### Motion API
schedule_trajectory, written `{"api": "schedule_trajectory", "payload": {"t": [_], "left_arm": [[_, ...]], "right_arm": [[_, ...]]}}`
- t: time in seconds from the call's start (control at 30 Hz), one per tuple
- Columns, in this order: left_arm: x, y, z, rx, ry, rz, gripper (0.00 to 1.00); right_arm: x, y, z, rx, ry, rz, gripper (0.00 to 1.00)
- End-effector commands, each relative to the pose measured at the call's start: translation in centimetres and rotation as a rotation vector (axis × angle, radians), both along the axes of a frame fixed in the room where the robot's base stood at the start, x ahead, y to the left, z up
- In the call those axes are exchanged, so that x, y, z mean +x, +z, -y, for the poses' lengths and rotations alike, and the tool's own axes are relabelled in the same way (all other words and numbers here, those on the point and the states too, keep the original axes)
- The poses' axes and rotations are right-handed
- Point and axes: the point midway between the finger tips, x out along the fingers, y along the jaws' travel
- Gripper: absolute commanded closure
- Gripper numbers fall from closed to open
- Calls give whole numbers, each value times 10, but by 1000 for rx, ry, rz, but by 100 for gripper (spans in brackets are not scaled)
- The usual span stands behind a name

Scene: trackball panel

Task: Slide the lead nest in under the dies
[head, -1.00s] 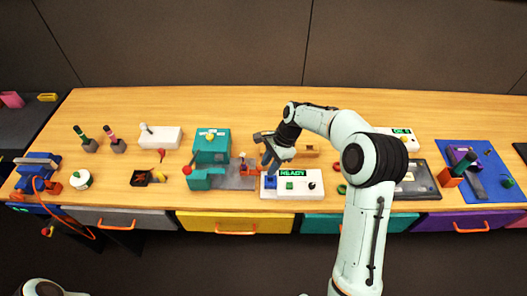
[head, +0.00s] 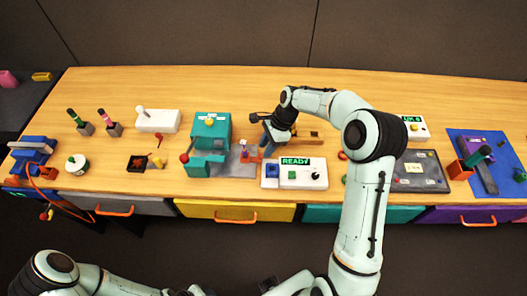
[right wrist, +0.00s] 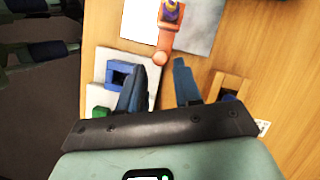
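The lead nest appears to be the orange piece (head: 250,154) on the grey plate (head: 236,169) of the teal press (head: 210,133). A small purple and yellow part stands on it. In the right wrist view the orange piece (right wrist: 167,30) ends in a round orange knob (right wrist: 160,58). The dies are inside the press and I cannot make them out. My right gripper (head: 268,145) is just right of the orange piece. In the right wrist view its fingers (right wrist: 160,66) are apart, with the knob at the gap between the tips; contact is not clear.
A white READY panel (head: 303,178) with a blue block (head: 271,171) stands close in front of the right gripper. A wooden block (head: 310,138) is to its right. A red ball handle (head: 184,158) sticks out at the press's left. Bare table lies behind the press.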

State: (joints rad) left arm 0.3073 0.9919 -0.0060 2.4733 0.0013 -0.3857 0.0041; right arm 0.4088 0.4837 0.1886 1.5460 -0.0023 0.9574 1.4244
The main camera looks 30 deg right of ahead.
Motion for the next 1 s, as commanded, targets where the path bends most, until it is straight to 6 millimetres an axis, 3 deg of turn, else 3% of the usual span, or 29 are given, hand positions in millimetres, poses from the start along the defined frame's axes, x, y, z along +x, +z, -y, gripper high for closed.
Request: {"api": "schedule_trajectory", "payload": {"t": [0.2, 0.57, 0.67, 0.7, 0.87, 1.0], "left_arm": [[-1, -1, 0, 0, 0, -1, 57], [-1, -1, 0, 0, 0, -1, 57], [-1, -1, 0, 0, 0, -1, 57], [-1, -1, 0, 0, 0, -1, 57], [-1, -2, 0, 0, 0, -1, 57], [-2, -3, 0, 0, 0, -2, 57]], "right_arm": [[1, -23, -10, 1, 0, -1, 67], [2, -28, -12, 0, 0, 0, 67], [2, -28, -12, 0, 0, 0, 96], [2, -27, -11, 0, 0, 0, 100], [2, -27, -12, 0, 1, 0, 100], [2, -27, -26, 1, 5, 2, 100]]}}
